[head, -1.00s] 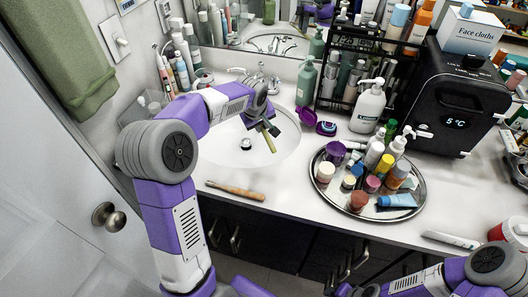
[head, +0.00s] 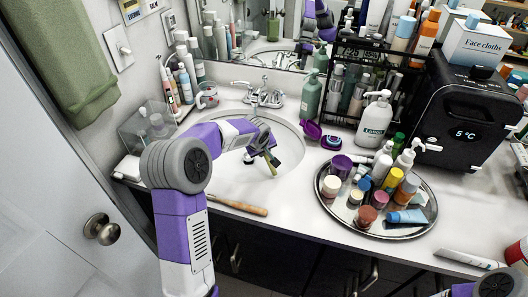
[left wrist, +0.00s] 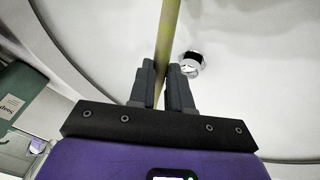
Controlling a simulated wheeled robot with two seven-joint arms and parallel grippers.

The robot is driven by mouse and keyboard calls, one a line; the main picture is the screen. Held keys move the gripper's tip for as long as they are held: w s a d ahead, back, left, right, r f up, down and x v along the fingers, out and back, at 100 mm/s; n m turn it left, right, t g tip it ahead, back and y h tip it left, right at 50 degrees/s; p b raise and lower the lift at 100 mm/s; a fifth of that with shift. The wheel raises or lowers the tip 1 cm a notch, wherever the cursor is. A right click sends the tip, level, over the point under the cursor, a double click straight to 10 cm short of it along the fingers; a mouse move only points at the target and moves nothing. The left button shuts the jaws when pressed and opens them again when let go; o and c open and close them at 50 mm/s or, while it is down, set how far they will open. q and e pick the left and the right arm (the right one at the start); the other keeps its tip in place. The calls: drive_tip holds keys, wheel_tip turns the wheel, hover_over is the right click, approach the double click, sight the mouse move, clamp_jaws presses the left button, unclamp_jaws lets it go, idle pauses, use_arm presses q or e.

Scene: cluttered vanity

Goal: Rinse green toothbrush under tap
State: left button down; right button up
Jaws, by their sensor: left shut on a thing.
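My left gripper (head: 268,155) is over the white sink basin (head: 292,152) and is shut on the green toothbrush (head: 272,166). In the left wrist view, the yellow-green handle (left wrist: 167,35) runs up from between the gripper's fingers (left wrist: 163,88); the bristles cannot be made out. The chrome tap (head: 263,93) stands at the back rim of the basin, behind the gripper and apart from it. I cannot tell whether water runs. The drain (left wrist: 190,64) shows beside the handle in the left wrist view. My right gripper is out of view.
A wooden-handled item (head: 237,205) lies at the counter's front edge. A round tray (head: 350,226) crowded with bottles and jars stands right of the basin. A white pump bottle (head: 374,120) and a green bottle (head: 311,95) stand behind. A clear box (head: 145,130) is at left.

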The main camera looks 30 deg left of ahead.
use_arm(q)
drive_tip(key=w+a+f+p, duration=0.2)
drive_tip(key=w+a+p, duration=0.3)
drive_tip(key=w, duration=0.3)
drive_tip(key=shift+a+p, duration=0.3)
drive_tip(key=shift+p, duration=0.1)
drive_tip(key=shift+w+d, duration=0.1)
drive_tip(key=shift+d, duration=0.05)
idle(0.5)
drive_tip(key=shift+w+d, duration=0.25)
drive_tip(key=shift+d, duration=0.15)
drive_tip(key=shift+a, duration=0.1)
drive_tip(key=shift+s+a, duration=0.35)
drive_tip(key=shift+a, duration=0.05)
drive_tip(key=shift+d+b, duration=0.1)
drive_tip(key=shift+b, duration=0.2)
drive_tip(key=shift+w+d, duration=0.35)
drive_tip(key=shift+d, duration=0.05)
drive_tip(key=shift+s+a, duration=0.1)
drive_tip(key=shift+a, duration=0.1)
